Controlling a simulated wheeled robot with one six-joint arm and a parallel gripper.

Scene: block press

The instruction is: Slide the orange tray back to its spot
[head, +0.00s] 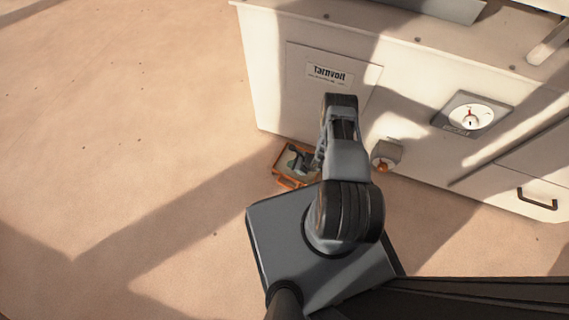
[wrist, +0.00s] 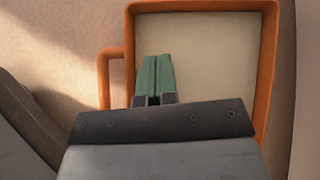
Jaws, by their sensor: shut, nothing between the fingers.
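The orange tray (head: 283,180) lies on the floor at the foot of the white cabinet, partly hidden by my arm in the head view. In the wrist view the tray (wrist: 271,60) shows its orange rim, a pale inner floor and an orange handle on the left side. My gripper (wrist: 155,62) is shut, its green fingertips together and empty. In the wrist view the fingertips lie over the tray's inside, near its left wall. I cannot tell whether they touch the tray. In the head view my gripper (head: 293,160) is small and partly hidden.
The white cabinet (head: 262,75) stands behind the tray, with a labelled panel, a dial (head: 470,117) and a drawer handle (head: 537,199). A small box with an orange knob (head: 385,155) sticks out right of my arm. The floor (head: 110,130) to the left is clear.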

